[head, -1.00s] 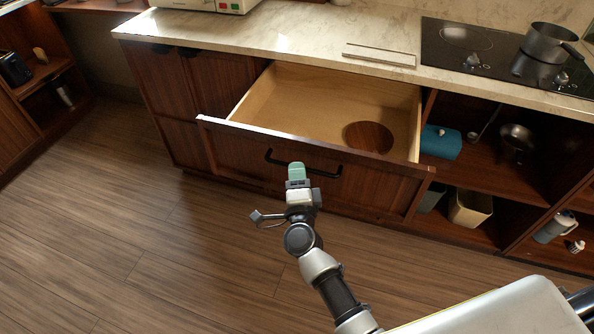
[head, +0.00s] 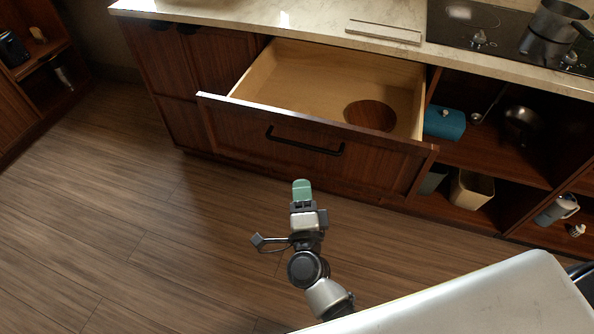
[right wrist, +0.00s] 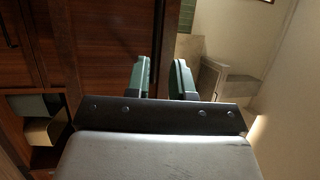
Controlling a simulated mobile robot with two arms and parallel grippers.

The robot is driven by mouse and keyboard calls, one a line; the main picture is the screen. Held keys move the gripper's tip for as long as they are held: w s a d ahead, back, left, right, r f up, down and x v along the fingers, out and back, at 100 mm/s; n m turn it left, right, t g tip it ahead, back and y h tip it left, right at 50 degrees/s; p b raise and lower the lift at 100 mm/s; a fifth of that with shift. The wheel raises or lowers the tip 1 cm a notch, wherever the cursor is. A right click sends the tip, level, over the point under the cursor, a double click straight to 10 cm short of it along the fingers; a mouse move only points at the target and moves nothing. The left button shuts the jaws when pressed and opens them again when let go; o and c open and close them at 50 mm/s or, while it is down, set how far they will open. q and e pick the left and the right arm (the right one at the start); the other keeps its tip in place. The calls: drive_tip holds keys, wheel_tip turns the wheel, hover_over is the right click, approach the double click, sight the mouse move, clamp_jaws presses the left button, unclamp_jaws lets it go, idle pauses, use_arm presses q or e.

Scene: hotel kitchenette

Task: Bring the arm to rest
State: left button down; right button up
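My right gripper (head: 302,188) has green fingertips and is in front of the open drawer, over the wood floor in the head view. It is apart from the black drawer handle (head: 305,146). In the right wrist view its two fingers (right wrist: 163,78) stand apart with nothing between them. The wooden drawer (head: 255,118) is pulled out. A round dark wooden disc (head: 370,115) lies inside it. My left gripper is not in view.
A pale counter (head: 300,25) with a hob (head: 480,30) and a pot (head: 552,25) runs behind the drawer. Open shelves at right hold a teal box (head: 444,122), a metal bowl (head: 520,124) and a bin (head: 470,188). The floor (head: 160,230) at left is clear.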

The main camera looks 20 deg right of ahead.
drive_tip(key=s+f+n+g+y+p, duration=0.1)
drive_tip(key=s+f+n+g+y, duration=0.25)
drive_tip(key=f, duration=0.65)
drive_tip(key=s+f+n+g+y+p, duration=0.1)
drive_tip(key=s+f+n+g, duration=0.2)
drive_tip(key=s+f+n, duration=0.35)
drive_tip(key=s+f+n+g+y+p, duration=0.1)
drive_tip(key=s+f+n+g+y, duration=0.3)
drive_tip(key=f, duration=0.8)
drive_tip(key=s+d+f+n+g+h, duration=0.2)
drive_tip(key=s+d+f+n+g, duration=0.2)
drive_tip(key=s, duration=0.7)
drive_tip(key=s+d+f+n+g+h+p, duration=0.1)
drive_tip(key=s+d+f+n+g+h, duration=0.1)
drive_tip(key=s+d+f, duration=0.5)
drive_tip(key=s+f+n+g, duration=0.1)
drive_tip(key=s+f+g, duration=0.1)
drive_tip(key=s, duration=0.3)
drive_tip(key=shift+s+d+f+n+h+p, duration=0.2)
drive_tip(key=shift+n+h+p, duration=0.1)
drive_tip(key=shift+n+h, duration=0.1)
